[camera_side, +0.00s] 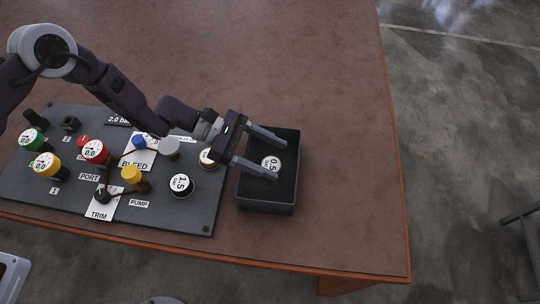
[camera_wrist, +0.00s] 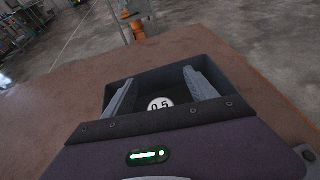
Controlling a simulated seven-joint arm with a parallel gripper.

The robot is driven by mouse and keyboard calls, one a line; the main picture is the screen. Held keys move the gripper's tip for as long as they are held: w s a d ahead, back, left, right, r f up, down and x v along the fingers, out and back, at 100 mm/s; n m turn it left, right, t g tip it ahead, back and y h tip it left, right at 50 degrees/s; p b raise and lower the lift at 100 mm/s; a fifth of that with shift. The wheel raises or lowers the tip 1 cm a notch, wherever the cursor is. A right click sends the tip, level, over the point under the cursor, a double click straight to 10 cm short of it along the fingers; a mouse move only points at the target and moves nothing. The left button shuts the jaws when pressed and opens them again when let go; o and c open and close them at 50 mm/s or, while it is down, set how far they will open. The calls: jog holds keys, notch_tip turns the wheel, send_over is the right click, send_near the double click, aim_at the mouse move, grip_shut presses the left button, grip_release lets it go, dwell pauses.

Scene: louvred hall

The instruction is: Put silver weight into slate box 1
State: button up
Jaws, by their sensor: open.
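The slate box (camera_side: 265,208) is a dark open-topped box on the brown table, right of the panel; it also shows in the wrist view (camera_wrist: 222,70). A round weight with a white 0.5 label (camera_side: 271,163) lies inside it, label up. It shows in the wrist view too (camera_wrist: 160,103); its side colour is too dark to tell. My gripper (camera_side: 279,159) is open over the box, its two fingers apart, with nothing held between them. The weight shows between and below the fingers in the wrist view. No number is readable on the box.
A dark panel (camera_side: 60,205) left of the box carries coloured knobs, gauges and labels. A 1.5 weight (camera_side: 181,185) and a grey round piece (camera_side: 169,148) are on its right part. The table (camera_side: 340,120) is clear behind and right of the box.

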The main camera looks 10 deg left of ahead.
jog(key=v, duration=1.2)
jog(key=shift+w+r, duration=0.1)
jog(key=shift+r, duration=0.1)
jog(key=s+a+r+m+y, duration=0.2)
jog(key=s+a+r+m, duration=0.15)
jog(key=r, duration=0.35)
jog(key=s+a+r+m+y, duration=0.2)
jog(key=s+r+m, duration=0.15)
jog(key=r, duration=0.35)
jog(key=s+a+r+m+y, duration=0.2)
jog(key=s+a+r+m, duration=0.15)
jog(key=r, duration=0.35)
jog(key=s+a+r+m+t+y, duration=0.3)
jog(key=s+a, duration=0.4)
jog(key=a, duration=0.1)
jog(key=s+a+r+m+t+y, duration=0.2)
jog(key=s+a+m+t+y, duration=0.1)
jog(key=s+a, duration=0.4)
jog(key=shift+s+a+r+t+y, duration=0.2)
jog(key=shift+a+r+t+y, duration=0.15)
jog(key=shift+a+t+y, duration=0.3)
jog(key=shift+c, duration=0.2)
